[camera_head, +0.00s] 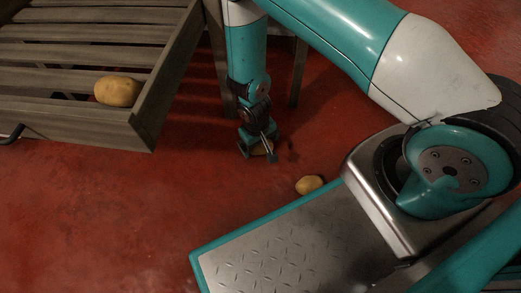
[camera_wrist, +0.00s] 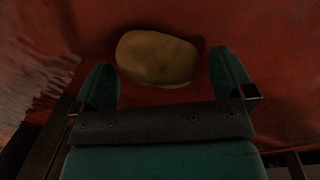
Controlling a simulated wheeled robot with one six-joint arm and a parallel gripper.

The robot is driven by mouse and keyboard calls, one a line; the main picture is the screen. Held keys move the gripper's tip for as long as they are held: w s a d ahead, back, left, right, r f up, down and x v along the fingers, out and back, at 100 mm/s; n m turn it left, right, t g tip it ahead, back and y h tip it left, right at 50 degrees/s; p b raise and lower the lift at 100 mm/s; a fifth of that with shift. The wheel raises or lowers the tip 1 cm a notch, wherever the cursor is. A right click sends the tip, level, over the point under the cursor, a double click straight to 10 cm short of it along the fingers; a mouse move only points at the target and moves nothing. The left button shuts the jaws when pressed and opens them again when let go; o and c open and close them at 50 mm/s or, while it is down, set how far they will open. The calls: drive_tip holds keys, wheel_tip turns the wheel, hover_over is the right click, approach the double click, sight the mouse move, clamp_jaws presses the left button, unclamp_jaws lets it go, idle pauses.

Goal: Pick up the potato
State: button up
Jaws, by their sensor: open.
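In the wrist view a brown-yellow potato (camera_wrist: 158,58) lies on the red floor, between and slightly beyond the two teal fingertips of my gripper (camera_wrist: 165,70). The fingers stand apart, with a gap on each side of the potato. Another potato (camera_head: 309,184) lies on the floor to the right of the gripper, beside my base. A further potato (camera_head: 118,91) sits on a slatted wooden crate at the upper left.
The wooden crate (camera_head: 150,115) has raised side boards and stands left of my arm. Wooden legs (camera_head: 299,75) stand behind the gripper. My metal-topped base fills the lower right. The red floor (camera_head: 110,210) at the lower left is clear.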

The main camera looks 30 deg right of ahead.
drive_tip(key=shift+f, duration=0.8)
drive_tip(key=shift+r, duration=0.1)
drive_tip(key=c, duration=0.8)
drive_tip(key=shift+c, duration=0.2)
drive_tip(key=shift+r, duration=0.15)
